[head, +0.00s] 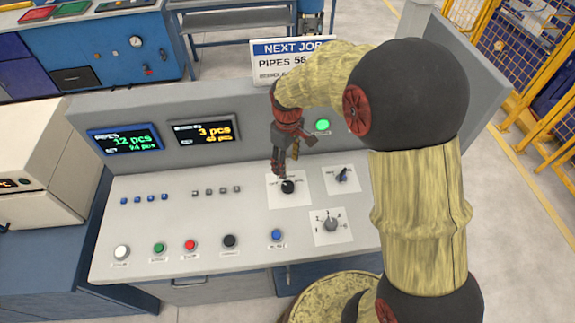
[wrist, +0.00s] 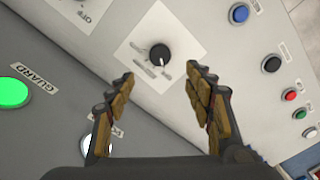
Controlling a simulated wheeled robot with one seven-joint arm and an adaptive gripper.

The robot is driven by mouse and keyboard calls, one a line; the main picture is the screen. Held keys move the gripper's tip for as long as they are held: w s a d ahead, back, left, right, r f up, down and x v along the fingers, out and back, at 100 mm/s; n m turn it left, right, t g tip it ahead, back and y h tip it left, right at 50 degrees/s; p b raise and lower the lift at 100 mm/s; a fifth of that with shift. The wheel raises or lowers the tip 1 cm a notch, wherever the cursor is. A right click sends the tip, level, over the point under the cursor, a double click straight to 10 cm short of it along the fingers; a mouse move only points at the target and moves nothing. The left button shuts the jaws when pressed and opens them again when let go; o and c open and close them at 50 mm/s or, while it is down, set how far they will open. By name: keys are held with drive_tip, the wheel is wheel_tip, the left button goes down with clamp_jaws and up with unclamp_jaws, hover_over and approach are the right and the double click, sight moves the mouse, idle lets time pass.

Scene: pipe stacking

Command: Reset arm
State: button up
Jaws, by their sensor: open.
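My gripper (head: 279,172) hangs above the console's panel at the end of my arm, close to a black rotary knob (head: 288,187) on a white label plate. In the wrist view my gripper (wrist: 160,83) is open, its two fingers apart with nothing between them. The black knob (wrist: 160,54) shows just beyond the fingertips, apart from them.
The grey console (head: 190,215) carries buttons, two more knobs and two displays. A green lit button (head: 322,125) and a "NEXT JOB" sign (head: 290,58) stand behind my gripper. A white machine (head: 45,140) is at left, yellow fencing (head: 515,55) at right.

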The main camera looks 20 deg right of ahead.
idle(0.5)
drive_tip(key=s+r+m+t+b, duration=0.2)
drive_tip(key=s+r, duration=0.5)
drive_tip(key=s, duration=0.4)
drive_tip(key=s+r+m+t+b, duration=0.3)
drive_tip(key=s+r, duration=0.5)
drive_tip(key=s, duration=0.3)
drive_tip(key=shift+s+r+m+t+b, duration=0.3)
drive_tip(key=shift+m+b, duration=0.2)
drive_tip(key=shift+m, duration=0.5)
drive_tip(key=shift+c, duration=1.1)
